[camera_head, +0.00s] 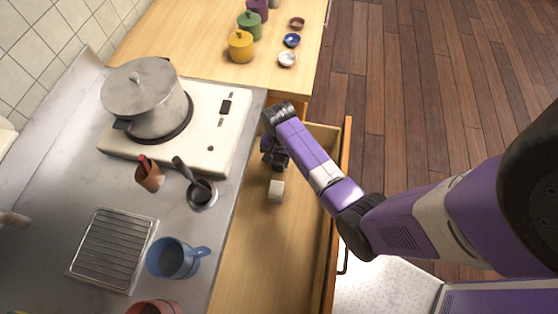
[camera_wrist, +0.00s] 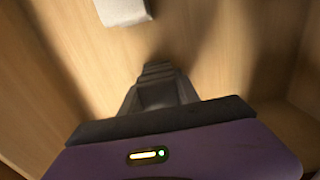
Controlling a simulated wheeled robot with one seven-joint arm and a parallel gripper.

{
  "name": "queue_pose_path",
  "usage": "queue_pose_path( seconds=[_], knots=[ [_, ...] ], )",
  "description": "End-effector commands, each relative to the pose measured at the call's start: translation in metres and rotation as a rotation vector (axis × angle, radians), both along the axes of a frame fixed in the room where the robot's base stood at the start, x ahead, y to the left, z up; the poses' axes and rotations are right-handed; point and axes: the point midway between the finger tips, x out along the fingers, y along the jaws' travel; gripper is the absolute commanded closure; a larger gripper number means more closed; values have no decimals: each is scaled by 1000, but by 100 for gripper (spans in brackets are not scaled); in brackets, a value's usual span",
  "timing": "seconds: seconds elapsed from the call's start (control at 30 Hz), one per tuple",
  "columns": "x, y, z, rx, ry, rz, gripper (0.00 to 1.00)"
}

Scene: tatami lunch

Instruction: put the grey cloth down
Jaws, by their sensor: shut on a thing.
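My gripper (camera_head: 275,160) is down inside the open wooden drawer (camera_head: 240,262), near its far end. In the wrist view, its dark fingers (camera_wrist: 158,75) are shut on a small dark grey thing, which I take to be the grey cloth; it is hard to tell apart from the fingers, and its shape is unclear. A small pale block (camera_head: 276,191) lies on the drawer floor on the near side of my gripper, apart from it. The block also shows at the top of the wrist view (camera_wrist: 122,10).
The drawer's right wall (camera_head: 343,170) stands close to my arm. The counter to the left holds a hob with a pot (camera_head: 145,98), a ladle (camera_head: 201,190), a drying rack (camera_head: 112,248) and a blue mug (camera_head: 174,258). The near drawer floor is bare.

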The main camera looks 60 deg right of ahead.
Motion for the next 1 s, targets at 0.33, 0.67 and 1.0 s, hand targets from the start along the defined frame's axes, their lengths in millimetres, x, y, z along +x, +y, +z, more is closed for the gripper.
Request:
queue_pose_path(
  seconds=[0.33,0.67,1.0],
  knots=[
    [0,0,-7,-1,0,0,95],
    [0,0,-10,0,0,0,40],
    [0,0,-3,-1,-1,0,40]
  ],
)
